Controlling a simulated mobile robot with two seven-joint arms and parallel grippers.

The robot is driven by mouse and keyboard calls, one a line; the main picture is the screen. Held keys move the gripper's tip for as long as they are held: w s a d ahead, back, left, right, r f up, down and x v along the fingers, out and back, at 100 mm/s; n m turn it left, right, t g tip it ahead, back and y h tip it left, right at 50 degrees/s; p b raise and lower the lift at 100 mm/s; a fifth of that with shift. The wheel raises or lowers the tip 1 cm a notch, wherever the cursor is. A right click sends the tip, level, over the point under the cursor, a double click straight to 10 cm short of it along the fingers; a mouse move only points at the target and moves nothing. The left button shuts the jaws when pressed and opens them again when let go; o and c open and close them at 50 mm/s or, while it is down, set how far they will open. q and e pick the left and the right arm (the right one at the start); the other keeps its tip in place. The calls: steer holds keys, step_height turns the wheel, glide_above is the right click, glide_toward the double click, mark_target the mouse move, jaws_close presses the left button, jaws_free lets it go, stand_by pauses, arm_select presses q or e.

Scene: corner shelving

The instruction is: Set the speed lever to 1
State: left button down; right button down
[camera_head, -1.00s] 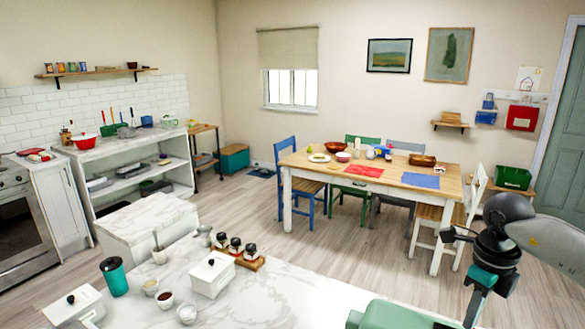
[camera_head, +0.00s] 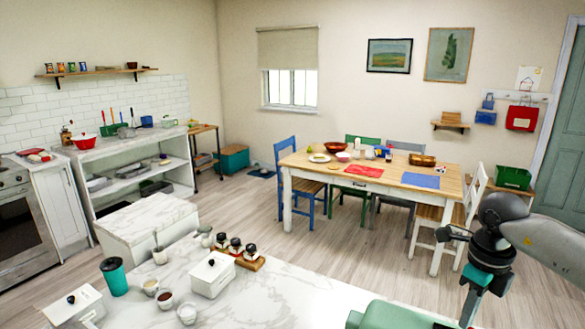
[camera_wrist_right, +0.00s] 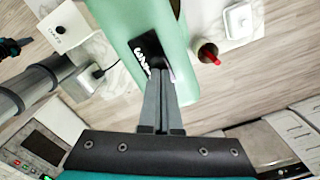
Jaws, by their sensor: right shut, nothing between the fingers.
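A mint-green appliance (camera_head: 395,314), cut off by the bottom edge, stands at the right end of the marble counter in the head view. In the right wrist view its mint-green body (camera_wrist_right: 118,25) fills the upper middle, with a black plate (camera_wrist_right: 146,48) bearing white lettering. My right gripper (camera_wrist_right: 160,72) is shut and empty, its fingertips at the lower edge of that plate. A small pale purplish piece shows beside the tips; I cannot tell whether it is the speed lever or whether they touch it. No numbers are legible. My left gripper is not in view.
The marble counter (camera_head: 265,300) carries a teal cup (camera_head: 114,277), white canisters (camera_head: 213,275), small bowls and a wooden rack of jars (camera_head: 249,262). In the wrist view, a red-handled item (camera_wrist_right: 208,54) and a white dish (camera_wrist_right: 238,20) lie right of the appliance.

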steer(key=shift+s+d, duration=0.2)
steer(key=shift+d, duration=0.15)
steer(key=shift+r, duration=0.1)
steer(key=shift+r+p, duration=2)
steer(key=shift+r, duration=0.45)
